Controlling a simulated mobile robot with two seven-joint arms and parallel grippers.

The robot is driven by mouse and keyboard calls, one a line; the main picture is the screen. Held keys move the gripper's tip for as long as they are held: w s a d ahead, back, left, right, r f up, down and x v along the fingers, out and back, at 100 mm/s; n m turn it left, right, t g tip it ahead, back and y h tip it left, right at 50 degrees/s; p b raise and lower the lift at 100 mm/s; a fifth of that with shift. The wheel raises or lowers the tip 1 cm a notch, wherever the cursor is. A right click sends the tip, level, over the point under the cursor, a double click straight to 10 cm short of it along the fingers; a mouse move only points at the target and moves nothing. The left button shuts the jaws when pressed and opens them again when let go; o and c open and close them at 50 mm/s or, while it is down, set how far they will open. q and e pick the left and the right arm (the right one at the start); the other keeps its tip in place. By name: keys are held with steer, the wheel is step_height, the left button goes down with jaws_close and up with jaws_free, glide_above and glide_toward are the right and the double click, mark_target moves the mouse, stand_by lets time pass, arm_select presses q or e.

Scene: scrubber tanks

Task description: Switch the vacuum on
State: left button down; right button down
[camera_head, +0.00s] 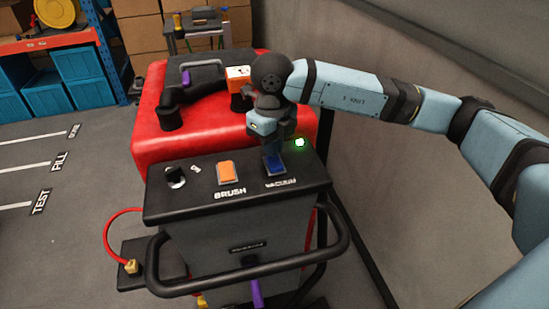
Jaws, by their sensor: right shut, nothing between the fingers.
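The blue vacuum switch (275,166) is set in the black console top (200,203) of the red scrubber, above the word VACUUM. A green light (300,142) glows just behind and to the right of it. My right gripper (272,151) is shut and empty, pointing down at the back edge of the blue switch. Its fingers hide part of that edge, and I cannot tell whether they touch it. My left gripper is not in view.
An orange BRUSH switch (226,173) and a black knob (175,177) are left of the blue switch. A black handle bar (250,272) runs around the console front. The red tank (185,135) is behind, and a wall stands at the right.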

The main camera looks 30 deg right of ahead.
steer(key=shift+r+p, duration=1.15)
steer(key=shift+r, duration=1.75)
